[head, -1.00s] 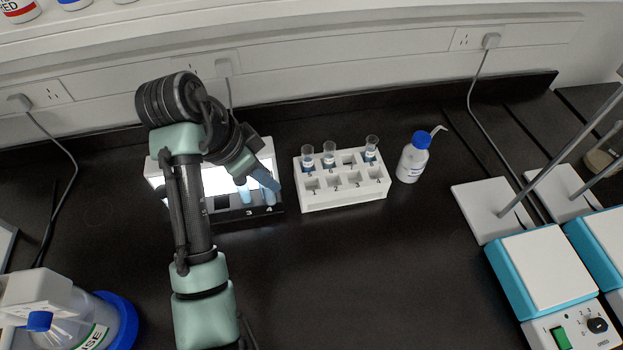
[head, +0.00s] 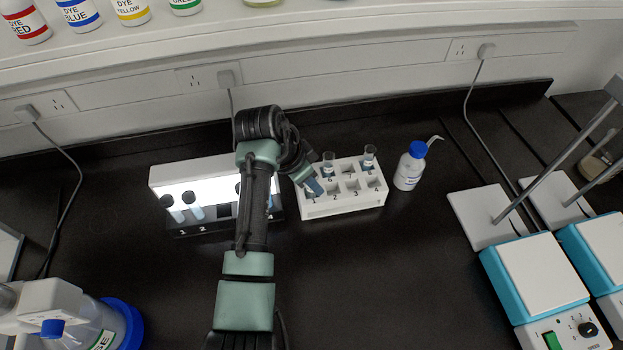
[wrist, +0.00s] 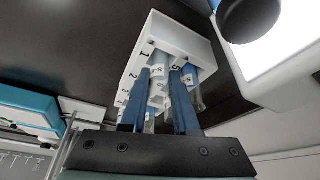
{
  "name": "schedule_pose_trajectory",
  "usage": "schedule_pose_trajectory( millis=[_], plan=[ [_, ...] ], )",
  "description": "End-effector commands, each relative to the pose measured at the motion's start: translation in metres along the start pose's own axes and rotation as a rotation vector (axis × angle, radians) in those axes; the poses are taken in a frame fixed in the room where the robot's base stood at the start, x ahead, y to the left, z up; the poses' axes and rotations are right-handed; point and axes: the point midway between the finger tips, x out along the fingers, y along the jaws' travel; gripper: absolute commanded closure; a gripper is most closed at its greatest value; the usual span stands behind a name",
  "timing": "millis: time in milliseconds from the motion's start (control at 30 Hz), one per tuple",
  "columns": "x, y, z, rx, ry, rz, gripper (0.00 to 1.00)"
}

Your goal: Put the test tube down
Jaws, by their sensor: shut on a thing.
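My gripper (head: 315,188) is over the front left corner of the white numbered rack (head: 345,206), by slot 1. In the wrist view its two blue fingers (wrist: 159,70) are shut on a test tube (wrist: 157,75) with a white label and pale blue contents. The tube lines up with the slot 1 area of the rack (wrist: 190,38); I cannot tell whether its lower end is fully seated. Another labelled tube (wrist: 189,79) stands beside the right finger, near number 5. In the head view, tubes stand in slot 6 (head: 329,162) and slot 8 (head: 369,158).
A lit white stand (head: 165,179) with tubes (head: 194,206) is left of the rack, partly behind my arm. A wash bottle (head: 409,167) stands close to the rack's right. Retort stands and hotplates (head: 540,270) are at the right. The front bench is mostly clear.

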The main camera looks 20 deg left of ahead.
Motion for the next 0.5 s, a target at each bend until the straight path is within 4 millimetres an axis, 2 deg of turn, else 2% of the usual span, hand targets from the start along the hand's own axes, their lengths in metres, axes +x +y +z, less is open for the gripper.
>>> schedule_pose_trajectory(
  millis=[367,400,467,500],
  plan=[
    [0.0049,0.0,0.0022,0.0,0.0,0.0,1.0],
    [0.0054,0.0,0.0024,0.0,0.0,0.0,0.69],
    [0.0047,0.0,0.0022,0.0,0.0,0.0,0.59],
    [0.0047,0.0,0.0022,0.0,0.0,0.0,0.59]
  ],
)
